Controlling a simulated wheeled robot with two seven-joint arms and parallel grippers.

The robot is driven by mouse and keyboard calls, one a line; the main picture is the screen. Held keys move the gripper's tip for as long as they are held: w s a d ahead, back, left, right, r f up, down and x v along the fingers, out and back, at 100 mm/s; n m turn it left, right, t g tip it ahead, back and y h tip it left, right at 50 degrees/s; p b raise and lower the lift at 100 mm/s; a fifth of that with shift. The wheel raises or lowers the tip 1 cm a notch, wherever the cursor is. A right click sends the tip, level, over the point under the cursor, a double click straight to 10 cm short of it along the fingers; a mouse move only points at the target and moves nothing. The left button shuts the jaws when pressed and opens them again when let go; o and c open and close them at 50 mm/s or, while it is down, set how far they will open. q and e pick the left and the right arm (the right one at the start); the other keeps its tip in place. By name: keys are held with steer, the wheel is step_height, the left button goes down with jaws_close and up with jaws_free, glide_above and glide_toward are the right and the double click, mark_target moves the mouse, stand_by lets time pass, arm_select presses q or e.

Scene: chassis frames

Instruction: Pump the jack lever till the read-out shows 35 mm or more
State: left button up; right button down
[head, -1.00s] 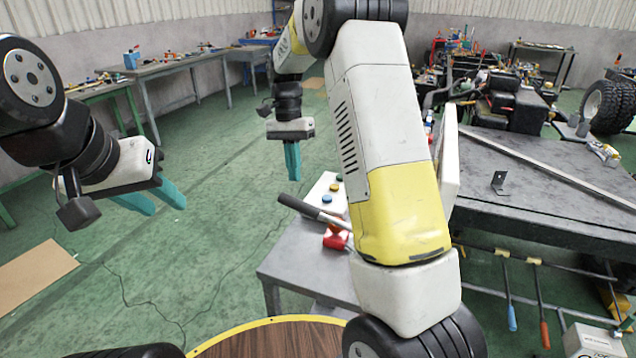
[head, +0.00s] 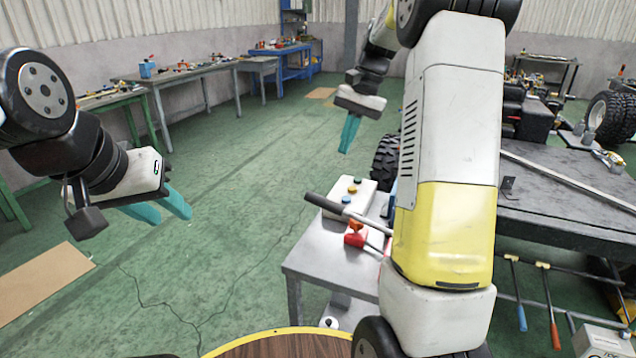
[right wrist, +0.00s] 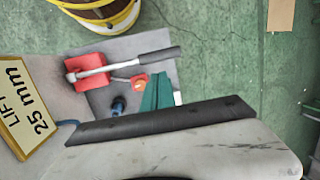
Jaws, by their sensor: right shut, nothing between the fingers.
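The jack lever (head: 346,212), a grey rod with a black grip, points left and up over the small grey table. In the right wrist view the lever (right wrist: 125,62) runs from the red jack body (right wrist: 88,70) to its black grip. A red knob (head: 356,238) is beside it. The read-out (right wrist: 28,112) shows "LIFT 25 mm", partly cut off. My right gripper (head: 348,135) is shut and empty, appearing above the lever in the head view and apart from it. My left gripper (head: 165,206) is open and empty, far left of the lever.
The small grey table (head: 305,258) carries a white box (head: 348,195) with coloured buttons. A large dark bench (head: 565,200) stands at the right. A round wooden top with a yellow rim (head: 285,345) is in front.

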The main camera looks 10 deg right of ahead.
steer(key=x, duration=1.3)
steer(key=shift+w+a+f+g+h, duration=0.1)
steer(key=shift+a+f+g+h, duration=0.4)
steer(key=shift+f, duration=1.65)
steer(key=shift+w+a+f+g+h, duration=0.1)
steer(key=shift+f+g+h, duration=0.65)
steer(key=shift+f, duration=1.4)
steer(key=shift+w+a+f+g+h, duration=0.1)
steer(key=shift+a+f+g+h, duration=0.15)
steer(key=shift+f+h, duration=1.3)
steer(key=shift+f+m+y, duration=0.3)
steer(key=shift+f+y, duration=0.3)
steer(key=d+v, duration=0.1)
steer(key=v, duration=1.4)
steer(key=shift+a+r, duration=0.3)
